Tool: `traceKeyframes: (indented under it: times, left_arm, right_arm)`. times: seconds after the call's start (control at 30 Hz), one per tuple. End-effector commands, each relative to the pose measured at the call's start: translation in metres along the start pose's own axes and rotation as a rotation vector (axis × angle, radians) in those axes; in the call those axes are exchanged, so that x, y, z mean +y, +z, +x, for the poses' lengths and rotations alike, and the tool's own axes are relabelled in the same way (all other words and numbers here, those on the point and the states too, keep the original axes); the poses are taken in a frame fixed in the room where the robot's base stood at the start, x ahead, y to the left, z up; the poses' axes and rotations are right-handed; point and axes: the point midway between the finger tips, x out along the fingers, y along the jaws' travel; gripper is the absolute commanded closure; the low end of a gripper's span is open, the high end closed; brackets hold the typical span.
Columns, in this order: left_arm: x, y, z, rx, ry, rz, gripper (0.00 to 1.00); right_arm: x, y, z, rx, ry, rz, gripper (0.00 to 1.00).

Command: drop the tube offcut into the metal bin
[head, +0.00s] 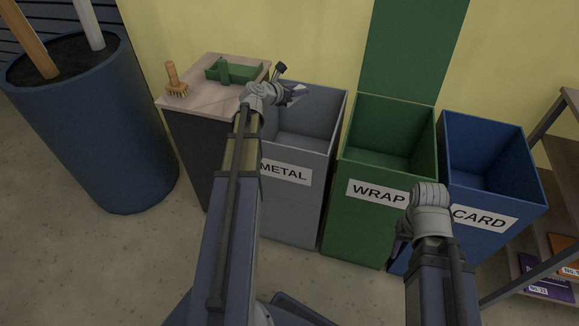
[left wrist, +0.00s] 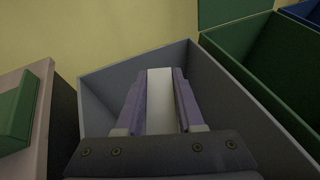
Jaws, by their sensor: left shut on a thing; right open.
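The tube offcut (left wrist: 160,98) is a pale grey-white piece, seen in the left wrist view between the two purple-grey fingers of my left gripper (left wrist: 160,88). In the head view my left gripper (head: 297,91) is over the open top of the metal bin (head: 302,215), a grey box labelled METAL. The left wrist view shows the bin's grey walls (left wrist: 105,88) around and below the fingers. The offcut is hard to make out in the head view. My right gripper (head: 401,243) is open, in front of the green and blue bins, partly hidden by its wrist.
A green WRAP bin (head: 345,225) and a blue CARD bin (head: 510,190) stand to the right of the metal bin. A large blue barrel (head: 95,130) stands further left, a shelf (head: 545,215) at the right.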

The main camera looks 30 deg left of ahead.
Motion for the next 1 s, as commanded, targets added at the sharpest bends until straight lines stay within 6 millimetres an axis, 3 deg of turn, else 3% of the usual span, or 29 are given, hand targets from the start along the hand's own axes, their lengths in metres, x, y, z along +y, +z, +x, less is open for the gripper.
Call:
traceKeyframes:
  times: [0.5,0.83,0.87,1.0]
  left_arm:
    - [-0.001,-0.05,0.021,0.0,-0.001,0.0,1.0]
    - [-0.001,-0.051,0.021,0.0,-0.001,0.0,1.0]
    - [-0.001,-0.051,0.021,0.0,-0.001,0.0,0.61]
    - [-0.001,-0.051,0.021,0.0,-0.001,0.0,0.45]
  right_arm:
    - [-0.003,-0.003,0.054,0.001,0.008,-0.002,0.5]
    - [-0.003,-0.003,0.055,0.001,0.01,-0.003,0.5]
    - [-0.003,-0.003,0.055,0.001,0.01,-0.003,0.5]
    - [-0.003,-0.003,0.055,0.001,0.01,-0.003,0.5]
